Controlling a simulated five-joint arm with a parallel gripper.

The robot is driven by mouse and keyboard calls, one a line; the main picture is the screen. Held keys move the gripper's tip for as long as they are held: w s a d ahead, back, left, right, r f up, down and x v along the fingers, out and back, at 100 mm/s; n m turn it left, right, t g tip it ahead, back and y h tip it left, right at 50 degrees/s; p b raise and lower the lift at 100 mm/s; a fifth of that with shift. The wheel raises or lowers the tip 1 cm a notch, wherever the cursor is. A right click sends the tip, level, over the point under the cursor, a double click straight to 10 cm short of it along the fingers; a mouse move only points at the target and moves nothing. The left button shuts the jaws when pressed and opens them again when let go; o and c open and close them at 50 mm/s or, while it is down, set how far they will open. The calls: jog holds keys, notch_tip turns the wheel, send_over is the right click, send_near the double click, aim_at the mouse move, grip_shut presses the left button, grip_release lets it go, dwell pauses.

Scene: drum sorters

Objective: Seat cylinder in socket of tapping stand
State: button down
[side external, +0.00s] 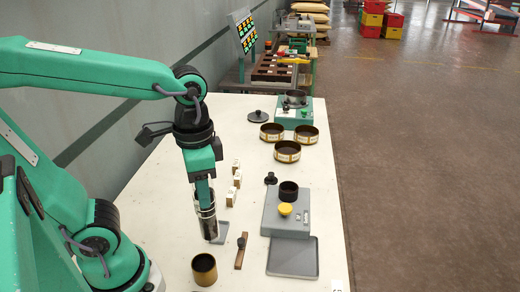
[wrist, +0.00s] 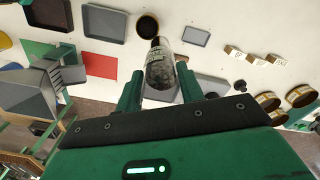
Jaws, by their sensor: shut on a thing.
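My gripper (side external: 204,196) is shut on a clear cylinder (side external: 210,228) with dark grains inside, held nearly upright with a slight tilt. In the wrist view the cylinder (wrist: 160,68) sits between the two green fingers. The tapping stand (side external: 272,217) appears to be the grey block to the right, with a round black socket (side external: 288,190) on top and a yellow knob (side external: 285,209) in front of it. The socket looks empty, though its inside is dark. The cylinder is left of the stand and apart from it. Its lower end overlaps a small grey plate; contact cannot be told.
A brown cup (side external: 204,270) and a brush (side external: 241,251) lie near the cylinder. A grey tray (side external: 312,257) is in front of the stand. Small white blocks (side external: 231,197), round sieves (side external: 288,152) and a green device (side external: 294,117) stand farther back.

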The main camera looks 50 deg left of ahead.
jog(key=shift+w, duration=0.15)
jog(key=w+a+f+n, duration=0.1)
jog(key=w+a, duration=0.1)
jog(key=w, duration=0.8)
jog(key=w+a+f+n, duration=0.2)
jog(key=w, duration=0.8)
jog(key=shift+a+n, duration=0.3)
jog(key=shift+a, duration=0.1)
jog(key=shift+w, duration=0.15)
